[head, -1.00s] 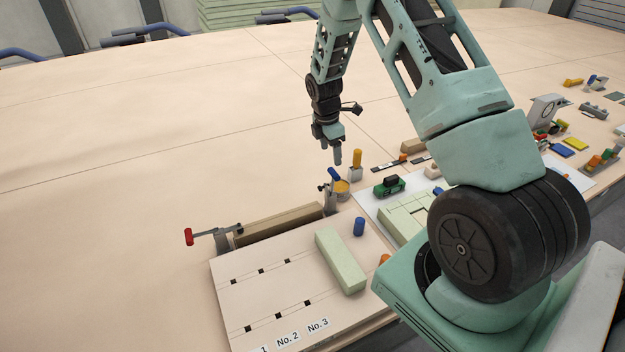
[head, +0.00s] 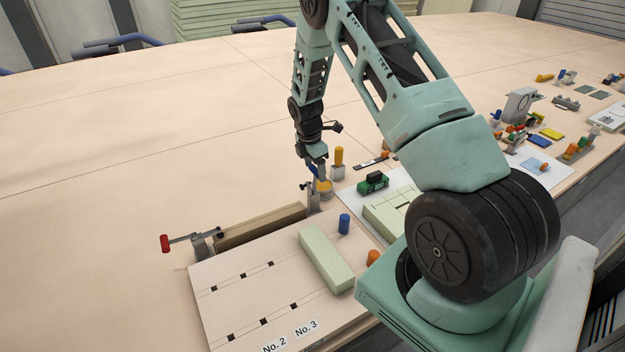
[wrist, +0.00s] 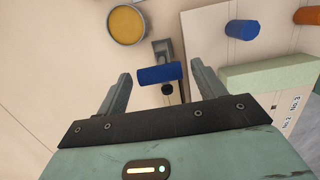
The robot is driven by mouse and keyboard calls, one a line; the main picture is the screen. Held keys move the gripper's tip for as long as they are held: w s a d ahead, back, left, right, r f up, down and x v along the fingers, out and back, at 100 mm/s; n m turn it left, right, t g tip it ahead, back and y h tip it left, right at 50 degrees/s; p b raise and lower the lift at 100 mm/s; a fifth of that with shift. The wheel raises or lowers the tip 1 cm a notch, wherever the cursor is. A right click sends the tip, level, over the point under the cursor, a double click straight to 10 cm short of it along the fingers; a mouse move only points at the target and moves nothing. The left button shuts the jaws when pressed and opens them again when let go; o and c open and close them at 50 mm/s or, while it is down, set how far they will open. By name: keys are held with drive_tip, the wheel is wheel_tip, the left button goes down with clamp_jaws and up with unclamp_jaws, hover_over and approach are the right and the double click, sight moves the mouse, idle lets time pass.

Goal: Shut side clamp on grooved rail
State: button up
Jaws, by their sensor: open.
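The grooved rail (head: 262,226) appears as a brown bar along the back edge of a pale board. At its right end stands a grey clamp (head: 314,197) with a blue handle (wrist: 160,75). At its left end is another clamp (head: 202,243) with a red-tipped lever (head: 165,243) pointing left. My gripper (wrist: 160,72) is open over the blue-handled clamp. In the wrist view the blue handle lies across the gap between the two fingers, with no clear grip on it. In the head view the fingertips are hard to make out against the clamp.
A yellow-topped round cup (wrist: 128,24) stands close beside the clamp. On the board (head: 235,305) are a pale green block (head: 326,259) and a blue peg (head: 344,223). A yellow peg in a holder (head: 338,163) stands behind. The tabletop to the left is clear.

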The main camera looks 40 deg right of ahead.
drive_tip(key=c, duration=0.9)
drive_tip(key=shift+d, duration=0.1)
drive_tip(key=shift+s+d+f, duration=0.1)
drive_tip(key=shift+s+d, duration=0.05)
drive_tip(key=shift+d, duration=0.3)
drive_tip(key=shift+s+d+f, duration=0.1)
drive_tip(key=shift+d, duration=0.35)
drive_tip(key=shift+d, duration=0.1)
